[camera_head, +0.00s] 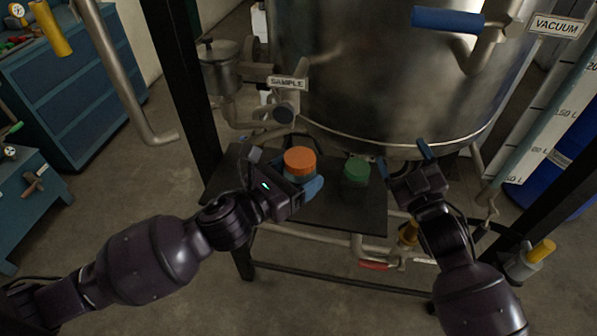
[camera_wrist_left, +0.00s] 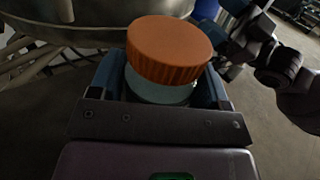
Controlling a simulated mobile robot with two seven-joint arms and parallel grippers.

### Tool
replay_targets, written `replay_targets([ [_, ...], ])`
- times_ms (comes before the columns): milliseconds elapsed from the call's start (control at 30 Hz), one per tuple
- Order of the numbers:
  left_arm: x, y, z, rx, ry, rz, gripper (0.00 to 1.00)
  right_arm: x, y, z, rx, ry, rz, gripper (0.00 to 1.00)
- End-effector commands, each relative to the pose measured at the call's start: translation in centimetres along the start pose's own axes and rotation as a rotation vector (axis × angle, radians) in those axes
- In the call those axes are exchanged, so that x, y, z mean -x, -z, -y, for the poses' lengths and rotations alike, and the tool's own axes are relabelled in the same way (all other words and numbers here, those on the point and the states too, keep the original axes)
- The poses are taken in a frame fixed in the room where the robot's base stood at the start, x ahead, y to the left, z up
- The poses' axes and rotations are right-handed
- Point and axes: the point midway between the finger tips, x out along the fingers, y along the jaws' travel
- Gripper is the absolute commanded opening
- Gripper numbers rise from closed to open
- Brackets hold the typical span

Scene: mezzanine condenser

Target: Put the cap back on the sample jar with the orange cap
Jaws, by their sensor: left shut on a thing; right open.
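The orange cap (camera_head: 300,160) sits on top of the sample jar (camera_head: 297,175), a pale bluish jar. In the left wrist view the orange cap (camera_wrist_left: 168,48) covers the mouth of the jar (camera_wrist_left: 160,92); I cannot tell whether it is screwed tight. My left gripper (camera_head: 297,180) is shut on the jar, its blue fingers on either side of the jar body, below the cap. My right gripper (camera_head: 405,157) is open and empty, to the right of the green-capped jar. The jar's base is hidden by my left gripper.
A jar with a green cap (camera_head: 356,171) stands on the dark shelf (camera_head: 340,213). The large steel vessel (camera_head: 385,70) is just behind. A sample valve with a SAMPLE label (camera_head: 286,82) hangs at the shelf's back left. Pipes and a red-handled valve (camera_head: 374,266) run below.

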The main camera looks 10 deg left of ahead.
Motion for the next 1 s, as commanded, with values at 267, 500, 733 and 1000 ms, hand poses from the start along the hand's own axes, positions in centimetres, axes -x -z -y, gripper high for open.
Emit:
replay_targets([
  [267, 0.0, -0.1, 0.0, 0.000, 0.000, 0.001, 0.04, -6.4, 8.6, 4.2, 0.084, 0.118, -0.252, 0.80],
  [500, 0.0, -0.1, 0.0, 0.000, 0.000, 0.001, 0.04, -9.9, 16.4, 8.5, 0.176, 0.226, -0.481, 0.80],
  [733, 0.0, -0.1, 0.0, 0.000, 0.000, 0.001, 0.04, -11.3, 23.8, 12.9, 0.285, 0.334, -0.709, 0.80],
  [1000, 0.0, -0.1, 0.0, 0.000, 0.000, 0.001, 0.04, -10.7, 30.8, 18.1, 0.428, 0.460, -0.968, 0.80],
])
